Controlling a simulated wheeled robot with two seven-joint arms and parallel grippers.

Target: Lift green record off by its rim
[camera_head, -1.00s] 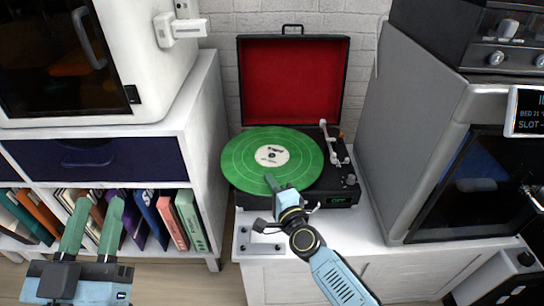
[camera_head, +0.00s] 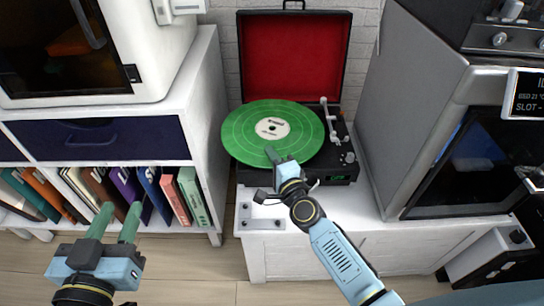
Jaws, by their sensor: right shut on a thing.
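The green record (camera_head: 245,129) with a pale centre label shows above the black turntable (camera_head: 338,152), whose red-lined lid stands open. The record overhangs the turntable's left side and looks slightly raised, though the gap beneath it is hidden. My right gripper (camera_head: 273,158) is shut on the record's near rim. The tonearm (camera_head: 328,120) sits to the right of the record, clear of it. My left gripper (camera_head: 118,212) is at lower left, in front of the bookshelf, with its two green fingers apart and empty.
A white shelf with books (camera_head: 130,190) stands on the left. A large grey machine (camera_head: 410,110) stands close on the right. A small metal plate (camera_head: 262,222) lies on the white cabinet's (camera_head: 310,206) front edge. Open floor lies in front.

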